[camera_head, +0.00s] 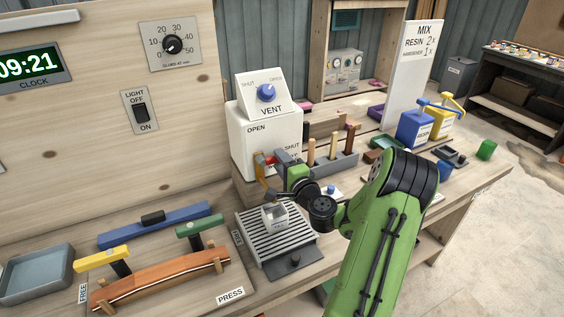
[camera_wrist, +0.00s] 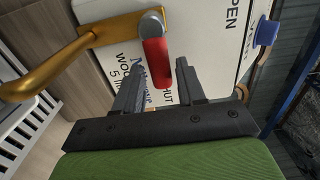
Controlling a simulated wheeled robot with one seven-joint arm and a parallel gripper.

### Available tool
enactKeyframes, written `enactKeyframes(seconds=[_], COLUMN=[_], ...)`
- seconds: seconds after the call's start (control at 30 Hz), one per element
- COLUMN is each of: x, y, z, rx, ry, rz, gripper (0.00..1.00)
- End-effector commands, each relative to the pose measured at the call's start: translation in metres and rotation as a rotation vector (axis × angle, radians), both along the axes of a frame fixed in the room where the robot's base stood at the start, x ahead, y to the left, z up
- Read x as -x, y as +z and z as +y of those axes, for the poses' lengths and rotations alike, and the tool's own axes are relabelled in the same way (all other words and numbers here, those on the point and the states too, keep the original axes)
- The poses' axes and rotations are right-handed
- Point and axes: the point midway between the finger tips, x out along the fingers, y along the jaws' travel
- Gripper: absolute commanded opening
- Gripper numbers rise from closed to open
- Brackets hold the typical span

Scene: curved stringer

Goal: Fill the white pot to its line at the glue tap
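The white pot (camera_head: 276,223) stands on the slatted drip tray (camera_head: 296,240) below the glue tap; it has small dark marking on its front, and I cannot make out its contents. The glue tap is on a white dispenser (camera_head: 243,143) labelled OPEN and SHUT. Its brass spout (camera_wrist: 62,62) shows at the left in the wrist view, and no stream is visible. The red tap handle (camera_wrist: 157,62) has its free end towards the partly hidden SHUT label. My gripper (camera_wrist: 160,66) is open, its two dark fingers either side of the handle's lower end, with gaps visible.
A white VENT box with a blue knob (camera_head: 266,92) sits on the dispenser. A holder with wooden-handled tools (camera_head: 334,164) stands to its right, near my arm. A striped curved wooden piece (camera_head: 160,279), clamps and a grey-blue tray (camera_head: 36,276) occupy the bench at left.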

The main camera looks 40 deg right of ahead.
Motion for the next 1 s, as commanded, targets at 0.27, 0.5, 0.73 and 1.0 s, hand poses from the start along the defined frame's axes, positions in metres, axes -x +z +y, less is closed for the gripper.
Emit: enactKeyframes(seconds=[0.27,0.5,0.73,1.0], x=[0.0003,0.0004,0.0003,0.0000], y=[0.0001,0.0000,0.0009,0.0075], z=[0.0001,0.0002,0.0003,0.0015], rx=[0.000,0.002,0.045,0.210], ry=[0.000,0.001,0.001,0.001], rz=[0.000,0.002,0.013,0.060], gripper=[0.00,0.00,0.00,0.00])
